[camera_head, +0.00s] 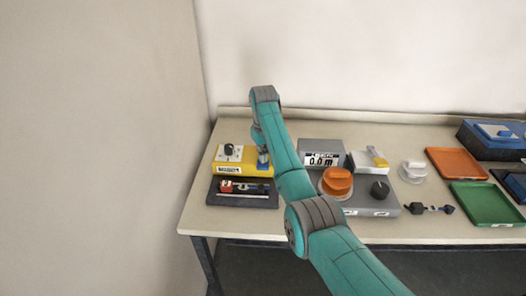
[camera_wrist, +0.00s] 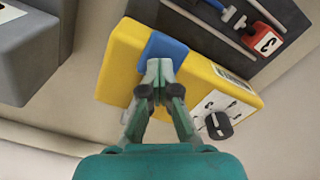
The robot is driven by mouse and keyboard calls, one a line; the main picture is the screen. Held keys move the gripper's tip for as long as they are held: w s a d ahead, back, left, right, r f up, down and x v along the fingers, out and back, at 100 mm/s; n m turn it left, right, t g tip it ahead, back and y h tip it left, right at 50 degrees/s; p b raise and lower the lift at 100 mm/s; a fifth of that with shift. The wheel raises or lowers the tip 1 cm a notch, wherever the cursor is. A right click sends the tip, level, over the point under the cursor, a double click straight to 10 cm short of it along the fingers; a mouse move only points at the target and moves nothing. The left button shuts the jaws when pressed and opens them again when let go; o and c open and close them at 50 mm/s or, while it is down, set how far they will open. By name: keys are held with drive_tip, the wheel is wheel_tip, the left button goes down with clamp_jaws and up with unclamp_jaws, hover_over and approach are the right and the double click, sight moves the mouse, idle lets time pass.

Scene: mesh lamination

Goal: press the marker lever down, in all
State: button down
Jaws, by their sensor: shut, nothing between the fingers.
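A yellow box (camera_head: 230,169) with a black knob stands at the left of the bench. It also shows in the wrist view (camera_wrist: 118,62). A blue piece (camera_wrist: 166,48), which seems to be the marker lever, sits at one end of the box; it shows small in the head view (camera_head: 263,161). My gripper (camera_wrist: 160,66) is shut and empty. Its fingertips are at the edge of the blue piece and overlap it in the wrist view; whether they touch it I cannot tell. How far the lever is tilted is not clear.
A dark tray (camera_head: 246,200) with a red-and-white part lies in front of the yellow box. A grey counter unit (camera_head: 318,147) and an orange knob (camera_head: 337,181) stand to the right. Orange (camera_head: 452,152) and green (camera_head: 486,217) trays lie farther right. A wall closes the left side.

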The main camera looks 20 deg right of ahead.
wheel_tip(320, 180, up, 9)
idle(1.3)
idle(0.5)
